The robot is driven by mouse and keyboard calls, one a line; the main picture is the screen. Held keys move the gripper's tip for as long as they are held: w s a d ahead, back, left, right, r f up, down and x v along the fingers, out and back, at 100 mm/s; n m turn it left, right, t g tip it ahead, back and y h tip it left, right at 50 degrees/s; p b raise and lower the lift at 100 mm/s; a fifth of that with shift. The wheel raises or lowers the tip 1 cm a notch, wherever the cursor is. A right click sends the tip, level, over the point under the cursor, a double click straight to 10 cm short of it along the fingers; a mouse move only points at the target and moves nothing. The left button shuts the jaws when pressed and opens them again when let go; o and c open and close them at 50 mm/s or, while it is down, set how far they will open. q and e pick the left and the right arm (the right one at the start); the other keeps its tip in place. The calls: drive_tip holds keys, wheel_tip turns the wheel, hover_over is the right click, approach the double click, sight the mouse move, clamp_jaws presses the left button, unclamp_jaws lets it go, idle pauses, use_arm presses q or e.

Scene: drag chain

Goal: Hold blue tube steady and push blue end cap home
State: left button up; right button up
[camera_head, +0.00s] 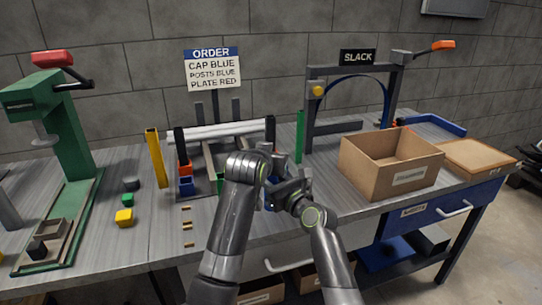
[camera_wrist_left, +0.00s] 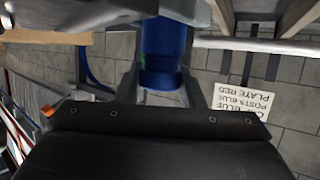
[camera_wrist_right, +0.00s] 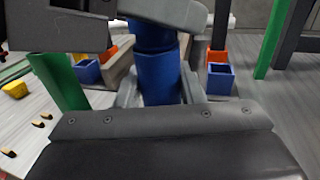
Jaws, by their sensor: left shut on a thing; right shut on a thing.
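The blue tube (camera_wrist_right: 160,82) stands upright between the fingers of my right gripper (camera_wrist_right: 160,98) in the right wrist view. The darker blue end cap (camera_wrist_right: 150,36) sits at its top, in line with it and touching; how deep it sits I cannot tell. My left gripper (camera_wrist_left: 162,92) is shut on the cap (camera_wrist_left: 160,78) from above. In the upside-down left wrist view the tube (camera_wrist_left: 167,38) runs from the cap toward my right gripper. In the head view both grippers meet at the bench front, and my arms hide most of the blue parts.
Behind are a rack with white rods (camera_head: 222,130), a yellow post (camera_head: 155,158), a green post (camera_head: 300,137) and blue and orange sockets (camera_head: 186,187). A cardboard box (camera_head: 365,178) stands to the right, a green press (camera_head: 72,140) to the left. The order sign (camera_head: 212,70) reads cap blue.

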use_arm(q)
drive_tip(key=shift+f, duration=0.65)
drive_tip(key=o, duration=1.1)
drive_tip(key=v, duration=0.7)
drive_tip(key=shift+s, duration=0.25)
drive_tip(key=shift+r, duration=0.1)
